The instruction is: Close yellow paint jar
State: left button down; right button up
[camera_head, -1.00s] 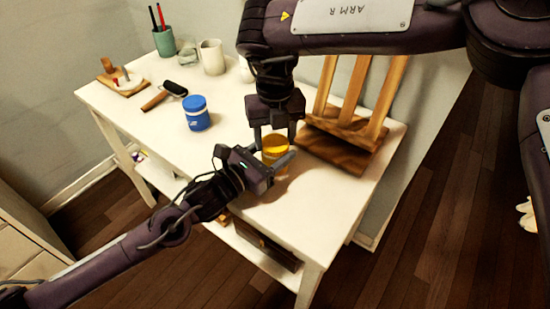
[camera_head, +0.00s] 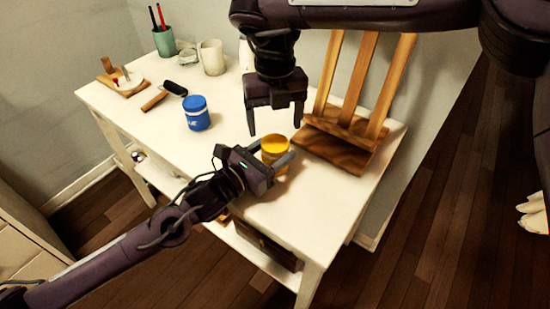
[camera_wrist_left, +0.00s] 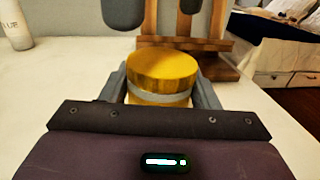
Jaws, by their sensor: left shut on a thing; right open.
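The yellow paint jar (camera_head: 274,147) stands upright on the white table, in front of the easel. A flat yellow lid (camera_wrist_left: 162,66) sits on top of it in the left wrist view, with a pale band below. I cannot tell how tightly the lid is seated. My left gripper (camera_head: 275,156) is shut on the jar, with one finger on each side of its body. My right gripper (camera_head: 274,129) is open and empty, pointing down above and just behind the jar, clear of the lid. The jar's lower part is hidden by my left gripper.
A wooden easel (camera_head: 338,148) stands just behind and right of the jar. A blue paint jar (camera_head: 196,113) stands to the left. The table's front edge is close by.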

aim_at(275, 142)
jog(key=shift+c, duration=0.4)
jog(key=shift+r+m, duration=0.6)
jog(key=shift+r, duration=1.2)
jog(key=shift+f, duration=0.15)
jog(key=shift+f, duration=3.9)
jog(key=shift+c, duration=0.4)
jog(key=c, duration=0.9)
jog(key=shift+c, duration=0.3)
